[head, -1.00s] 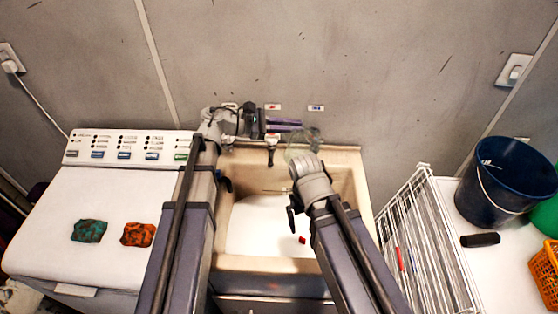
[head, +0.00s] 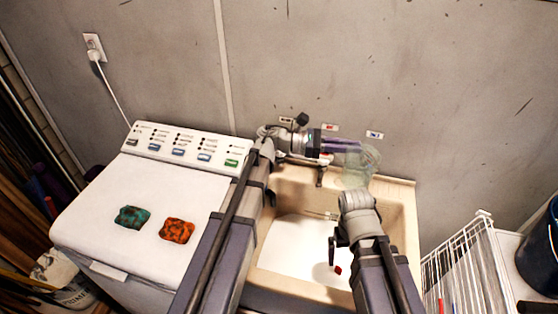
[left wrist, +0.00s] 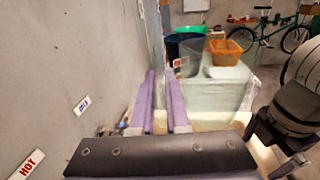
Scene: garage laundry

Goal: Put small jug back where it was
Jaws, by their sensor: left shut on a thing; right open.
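The small jug (head: 360,168) is clear, faintly green, and shows in the head view at the back right of the sink. My left gripper (head: 342,148) reaches it from the left along the wall, its purple fingers shut on the jug's upper part. I cannot tell whether the jug's base touches the sink's back ledge. In the left wrist view the purple fingers (left wrist: 160,105) point ahead, and the see-through jug (left wrist: 205,62) shows past them. My right gripper (head: 334,250) is open and empty over the sink basin.
The sink (head: 408,225) has a tap (head: 320,175) at its back. A small red thing (head: 338,270) lies in the basin. A white wire rack (head: 465,265) stands right.

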